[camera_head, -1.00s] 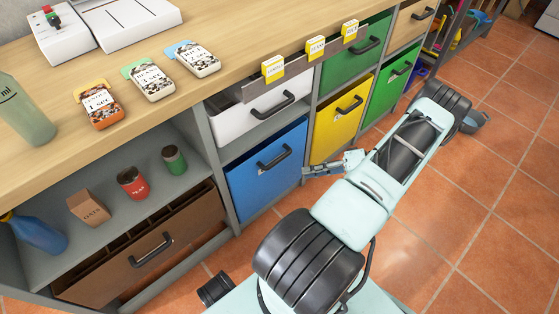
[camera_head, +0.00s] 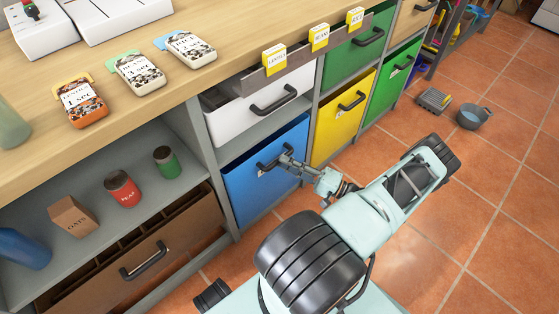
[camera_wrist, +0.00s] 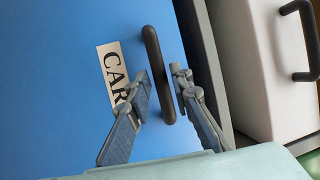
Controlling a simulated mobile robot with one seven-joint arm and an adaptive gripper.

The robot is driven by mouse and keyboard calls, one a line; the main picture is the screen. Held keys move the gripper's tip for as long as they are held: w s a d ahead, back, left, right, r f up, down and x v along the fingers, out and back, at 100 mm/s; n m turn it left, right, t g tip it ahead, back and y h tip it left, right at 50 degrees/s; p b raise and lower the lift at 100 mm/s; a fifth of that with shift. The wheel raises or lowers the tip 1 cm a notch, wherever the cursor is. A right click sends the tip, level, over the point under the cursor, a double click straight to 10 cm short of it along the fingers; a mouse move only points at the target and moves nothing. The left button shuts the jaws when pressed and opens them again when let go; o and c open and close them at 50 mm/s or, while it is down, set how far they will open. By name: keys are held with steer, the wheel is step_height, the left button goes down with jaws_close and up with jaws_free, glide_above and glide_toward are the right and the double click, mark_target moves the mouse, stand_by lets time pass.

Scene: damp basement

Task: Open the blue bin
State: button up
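The blue bin (camera_head: 250,192) sits in the lower middle slot of the shelf unit, its front roughly in line with the unit. It has a black bar handle (camera_head: 268,161) and a white label that reads "CAR", partly hidden by a finger. My gripper (camera_head: 287,162) is at the handle's right part. In the wrist view, my gripper (camera_wrist: 161,78) is open, with one finger on each side of the handle (camera_wrist: 157,70). Small gaps show between fingers and bar. The blue front (camera_wrist: 60,90) fills the left of that view.
Above is a white drawer (camera_head: 235,125), slightly open. A yellow bin (camera_head: 335,130) and green bins (camera_head: 385,98) stand to the right. A brown drawer (camera_head: 120,285) is at lower left.

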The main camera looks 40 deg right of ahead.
steer(key=shift+x, duration=1.45)
steer(key=shift+s, duration=0.1)
steer(key=shift+c, duration=0.5)
jaws_close()
